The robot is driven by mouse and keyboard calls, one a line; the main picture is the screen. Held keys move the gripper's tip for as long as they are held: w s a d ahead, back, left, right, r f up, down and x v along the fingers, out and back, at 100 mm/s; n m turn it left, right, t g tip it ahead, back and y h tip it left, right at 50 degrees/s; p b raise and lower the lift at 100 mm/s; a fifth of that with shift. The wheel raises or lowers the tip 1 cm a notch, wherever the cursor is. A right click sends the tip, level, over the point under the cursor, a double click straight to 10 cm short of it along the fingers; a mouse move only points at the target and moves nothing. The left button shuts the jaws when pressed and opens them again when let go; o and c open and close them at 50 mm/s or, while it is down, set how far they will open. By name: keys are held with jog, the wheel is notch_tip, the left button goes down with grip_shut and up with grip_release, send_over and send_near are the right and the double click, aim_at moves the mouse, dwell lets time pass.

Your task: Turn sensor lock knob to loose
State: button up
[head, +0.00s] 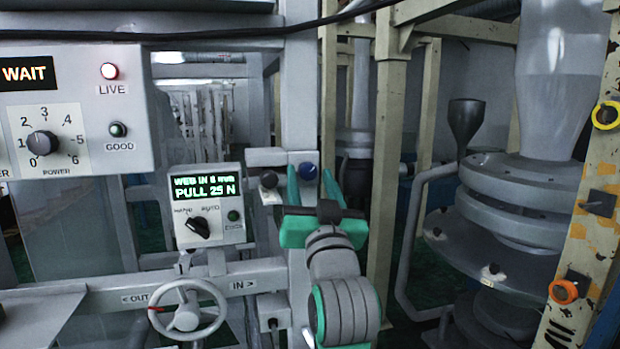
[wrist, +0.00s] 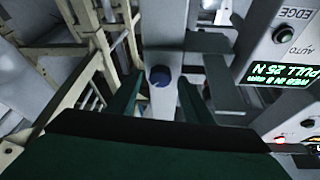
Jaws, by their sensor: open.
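In the wrist view my gripper (wrist: 159,82) is spread wider than the knob, with gaps on both sides. No contact shows.
A display box (head: 207,205) reads "PULL 25 N" and has a selector knob. A handwheel (head: 187,311) is lower left. A cream post (head: 386,140) stands right.

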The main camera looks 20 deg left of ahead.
jog(key=shift+w+a+r, duration=0.2)
jog(key=shift+w+a, duration=0.05)
jog(key=shift+w, duration=0.15)
jog(key=c, duration=1.1)
jog(key=shift+o, duration=0.2)
